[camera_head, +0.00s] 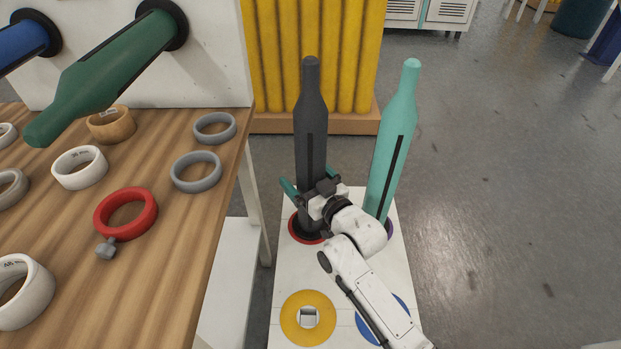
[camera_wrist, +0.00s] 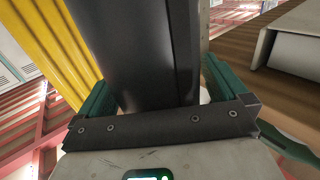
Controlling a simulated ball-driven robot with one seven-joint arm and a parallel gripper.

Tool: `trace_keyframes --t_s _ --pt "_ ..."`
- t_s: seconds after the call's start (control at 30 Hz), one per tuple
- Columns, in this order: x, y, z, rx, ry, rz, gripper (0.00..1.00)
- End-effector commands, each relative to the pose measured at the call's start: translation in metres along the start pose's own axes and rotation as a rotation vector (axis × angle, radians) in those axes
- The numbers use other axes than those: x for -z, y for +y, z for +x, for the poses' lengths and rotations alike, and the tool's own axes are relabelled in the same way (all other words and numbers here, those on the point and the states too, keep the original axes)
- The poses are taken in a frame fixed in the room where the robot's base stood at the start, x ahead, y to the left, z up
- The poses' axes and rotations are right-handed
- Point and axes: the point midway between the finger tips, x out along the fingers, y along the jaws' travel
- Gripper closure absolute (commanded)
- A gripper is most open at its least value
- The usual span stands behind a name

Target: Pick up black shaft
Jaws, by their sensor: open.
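The black shaft (camera_head: 311,120) stands upright on a red ring base (camera_head: 293,228) at the back left of a white stand. My gripper (camera_head: 309,182) is at the lower part of the shaft, with one green finger on each side of it. In the wrist view the black shaft (camera_wrist: 150,50) fills the middle between the two open green fingers of my gripper (camera_wrist: 155,95). I cannot tell whether either finger touches it. My gripper and wrist hide part of the shaft's lower end.
A teal shaft (camera_head: 394,140) stands close to the right of the black one. Yellow (camera_head: 293,332) and blue (camera_head: 362,334) ring bases lie at the stand's front.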

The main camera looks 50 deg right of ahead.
Motion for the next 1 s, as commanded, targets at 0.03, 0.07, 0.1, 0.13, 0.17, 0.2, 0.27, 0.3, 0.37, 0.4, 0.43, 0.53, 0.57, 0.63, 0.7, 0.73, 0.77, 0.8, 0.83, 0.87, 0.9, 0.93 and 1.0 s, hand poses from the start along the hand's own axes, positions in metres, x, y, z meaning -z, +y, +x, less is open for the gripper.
trace_keyframes --t_s 0.03,0.07,0.1,0.13,0.17,0.2,0.27,0.3,0.37,0.4,0.43,0.53,0.57,0.63,0.7,0.73,0.77,0.8,0.83,0.87,0.9,0.93,1.0 --pt "0.0001 0.0000 -0.0002 0.000 0.000 0.000 0.00" --pt "0.0001 0.0000 -0.0002 0.000 0.000 0.000 0.00" --pt "0.0002 0.0000 -0.0003 0.000 0.000 0.000 0.00" --pt "0.0002 0.0000 -0.0003 0.000 0.000 0.000 0.03" --pt "0.0002 0.0000 -0.0003 0.000 0.000 0.000 0.06" --pt "0.0002 0.0000 -0.0004 0.000 0.000 0.000 0.10" --pt "0.0003 0.0000 -0.0004 0.000 0.000 0.000 0.15" --pt "0.0003 0.0000 -0.0004 0.000 0.000 0.000 0.19" --pt "0.0003 0.0000 -0.0005 0.000 0.000 0.000 0.25" --pt "0.0003 0.0000 -0.0005 0.000 0.000 -0.001 0.29" --pt "0.0003 0.0000 -0.0005 0.000 0.001 -0.001 0.32" --pt "0.0003 -0.0001 -0.0005 0.000 0.001 -0.001 0.41" --pt "0.0003 0.0000 -0.0005 0.000 0.001 -0.001 0.44" --pt "0.0004 0.0000 -0.0005 0.000 0.001 -0.001 0.51" --pt "0.0004 0.0000 -0.0005 0.000 0.001 -0.001 0.57" --pt "0.0004 0.0000 -0.0005 0.000 0.001 -0.001 0.60" --pt "0.0004 0.0000 -0.0005 0.000 0.001 -0.001 0.63" --pt "0.0004 0.0000 -0.0005 0.000 0.001 -0.001 0.67" --pt "0.0004 0.0000 -0.0006 0.000 0.001 -0.001 0.70" --pt "0.0004 -0.0001 -0.0006 0.000 0.001 -0.001 0.73" --pt "0.0004 -0.0001 -0.0006 0.000 0.001 -0.001 0.77" --pt "0.0004 -0.0001 -0.0006 0.000 0.001 -0.001 0.79" --pt "0.0004 -0.0001 -0.0006 0.000 0.001 -0.001 0.86"
